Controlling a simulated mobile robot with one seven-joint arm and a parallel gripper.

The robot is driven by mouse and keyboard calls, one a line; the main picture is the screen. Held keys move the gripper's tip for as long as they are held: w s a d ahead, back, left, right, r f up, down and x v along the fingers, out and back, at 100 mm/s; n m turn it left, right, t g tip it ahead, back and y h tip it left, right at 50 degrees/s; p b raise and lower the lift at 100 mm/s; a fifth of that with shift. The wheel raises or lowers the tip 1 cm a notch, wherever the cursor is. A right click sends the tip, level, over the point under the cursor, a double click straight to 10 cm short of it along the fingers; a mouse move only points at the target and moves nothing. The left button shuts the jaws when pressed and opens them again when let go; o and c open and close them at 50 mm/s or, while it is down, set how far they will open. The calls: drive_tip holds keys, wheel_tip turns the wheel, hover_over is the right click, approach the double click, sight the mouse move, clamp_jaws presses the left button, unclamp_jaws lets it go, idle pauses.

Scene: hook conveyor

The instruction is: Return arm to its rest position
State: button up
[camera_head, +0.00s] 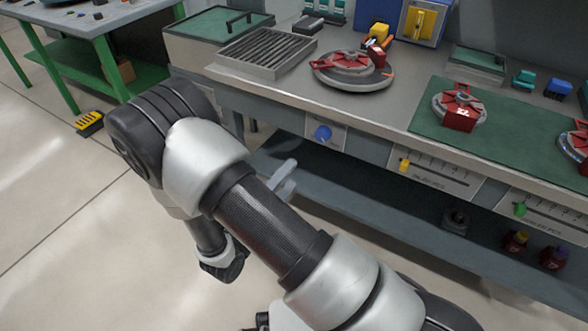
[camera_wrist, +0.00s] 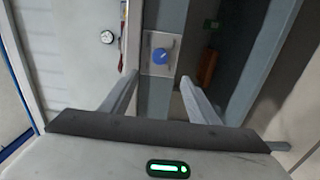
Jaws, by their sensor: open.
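My arm bends across the middle of the head view, in front of the workbench. My gripper (camera_wrist: 158,98) shows in the wrist view with its two fingers spread apart and nothing between them. In the head view a pale finger (camera_head: 284,178) shows beside my forearm, below the bench's front edge; the rest of the gripper is mostly hidden behind the arm. The gripper faces a blue knob (camera_wrist: 162,56) on a light plate. The blue knob also shows in the head view (camera_head: 322,132), on the bench front, and the fingers are apart from it.
The workbench (camera_head: 270,92) carries a ribbed grey tray (camera_head: 268,52), a red-and-grey round fixture (camera_head: 350,68) and a green mat (camera_head: 520,138) with similar fixtures. A lower shelf (camera_head: 370,195) runs beneath. A green-framed table (camera_head: 70,45) stands at the left. The floor (camera_head: 60,200) is open at the left.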

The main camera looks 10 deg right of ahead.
drive_tip(key=shift+s, duration=0.1)
idle(0.4)
drive_tip(key=s+d+r+m+g+h, duration=0.4)
drive_tip(key=d+r+m+g, duration=0.2)
drive_tip(key=d+r+g, duration=0.35)
drive_tip(key=s+d+r+m+g+y, duration=0.2)
drive_tip(key=s+d+r+g+y, duration=0.15)
drive_tip(key=s, duration=0.25)
drive_tip(key=s+d+r+m+g+y, duration=0.2)
drive_tip(key=s+d+r+y, duration=0.15)
drive_tip(key=s, duration=0.25)
drive_tip(key=s+a+r+t+y, duration=0.3)
drive_tip(key=a+r+t+y, duration=0.3)
drive_tip(key=r+y, duration=0.15)
wheel_tip(320, 180, up, 24)
drive_tip(key=p, duration=2.2)
drive_tip(key=shift+f+m+p, duration=0.2)
drive_tip(key=shift+m+p, duration=0.1)
drive_tip(key=shift+p, duration=0.05)
